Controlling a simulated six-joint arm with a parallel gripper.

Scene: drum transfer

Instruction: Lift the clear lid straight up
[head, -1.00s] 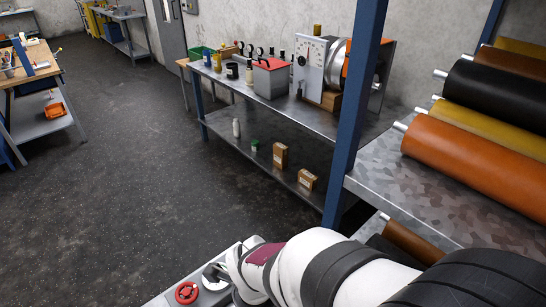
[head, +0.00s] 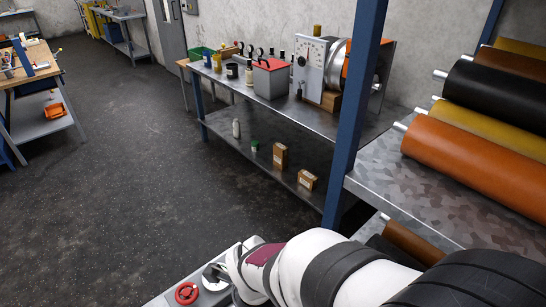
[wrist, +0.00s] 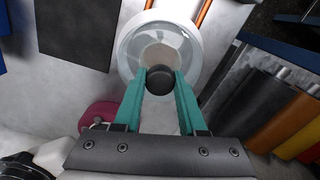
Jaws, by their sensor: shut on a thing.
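In the wrist view, the clear round lid (wrist: 182,42) is seen from above, with a black knob (wrist: 160,82) on it. The teal fingers of my gripper (wrist: 163,79) are closed on the knob from both sides. A pale patch shows through the clear lid. I cannot tell whether the lid rests on something or hangs clear of it. The head view shows neither the lid nor my gripper.
In the wrist view, copper-coloured rods (wrist: 203,14) lie beyond the lid, and a dark panel (wrist: 75,30) is at upper left. In the head view, a shelf (head: 385,185) with rolls (head: 480,160) stands at right. A metal bench (head: 350,125) stands behind; open floor is at left.

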